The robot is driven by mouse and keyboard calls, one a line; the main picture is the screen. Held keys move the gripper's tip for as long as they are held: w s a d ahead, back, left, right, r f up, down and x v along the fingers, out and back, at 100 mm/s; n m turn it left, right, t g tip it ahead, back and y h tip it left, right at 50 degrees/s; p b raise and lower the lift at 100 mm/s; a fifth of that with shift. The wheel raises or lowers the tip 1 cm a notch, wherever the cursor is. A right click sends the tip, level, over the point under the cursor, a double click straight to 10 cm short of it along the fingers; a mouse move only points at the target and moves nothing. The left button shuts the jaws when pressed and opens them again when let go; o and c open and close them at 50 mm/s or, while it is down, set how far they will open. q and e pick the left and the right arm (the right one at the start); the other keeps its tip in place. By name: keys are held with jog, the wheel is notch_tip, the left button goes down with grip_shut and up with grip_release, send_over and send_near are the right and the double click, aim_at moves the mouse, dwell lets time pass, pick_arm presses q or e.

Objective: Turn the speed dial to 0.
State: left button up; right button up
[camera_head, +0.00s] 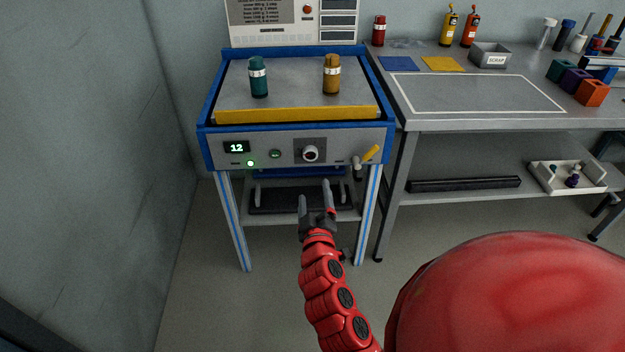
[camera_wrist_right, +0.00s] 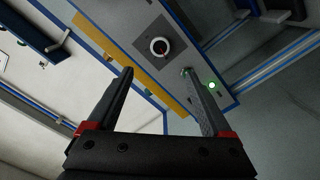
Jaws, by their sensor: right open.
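The display (camera_head: 236,147) on the panel reads 12. My right gripper (camera_head: 316,192) is open and empty, below and in front of the panel, apart from the dial. It also shows in the right wrist view (camera_wrist_right: 157,72). My left gripper is not in view.
A green button (camera_head: 275,154), a lit green lamp (camera_head: 250,163) and a yellow-handled lever (camera_head: 370,154) share the panel. Teal (camera_head: 258,78) and amber (camera_head: 331,75) cylinders stand on the machine's top. A grey workbench (camera_head: 520,118) stands to the right. The floor in front is clear.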

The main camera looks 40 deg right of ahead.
jog(key=shift+v, duration=1.4)
